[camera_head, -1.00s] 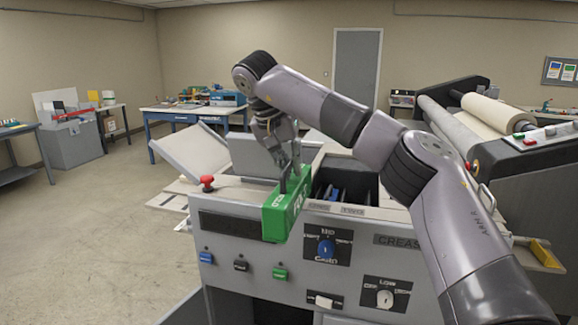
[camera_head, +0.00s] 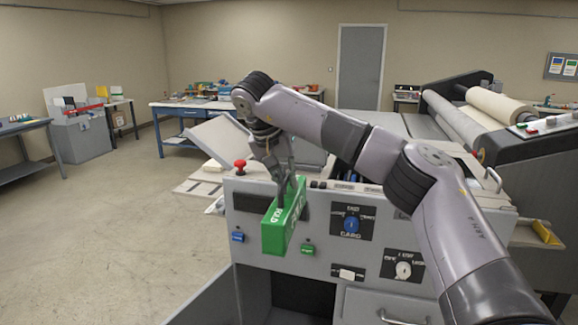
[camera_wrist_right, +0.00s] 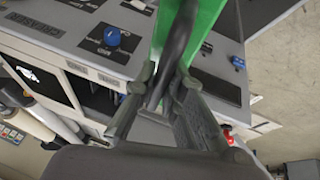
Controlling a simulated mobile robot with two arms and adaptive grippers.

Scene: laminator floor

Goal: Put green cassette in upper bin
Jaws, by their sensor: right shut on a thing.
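The green cassette (camera_head: 285,228) has white lettering and a dark handle. It hangs in front of the grey machine's control panel (camera_head: 325,262), covering part of it. My right gripper (camera_head: 287,180) is shut on the cassette's handle from above. In the right wrist view the gripper (camera_wrist_right: 158,100) closes around the dark handle, with the green cassette (camera_wrist_right: 207,18) beyond it. A dark opening (camera_head: 302,292) lies low in the machine's front. I cannot tell which compartment is the upper bin. My left gripper is not in view.
The panel has a blue knob (camera_head: 351,225), a white knob (camera_head: 403,270) and a red stop button (camera_head: 240,165) on top. A roller machine (camera_head: 535,165) stands at the right. A blue-legged workbench (camera_head: 190,112) is behind. Floor at the left is clear.

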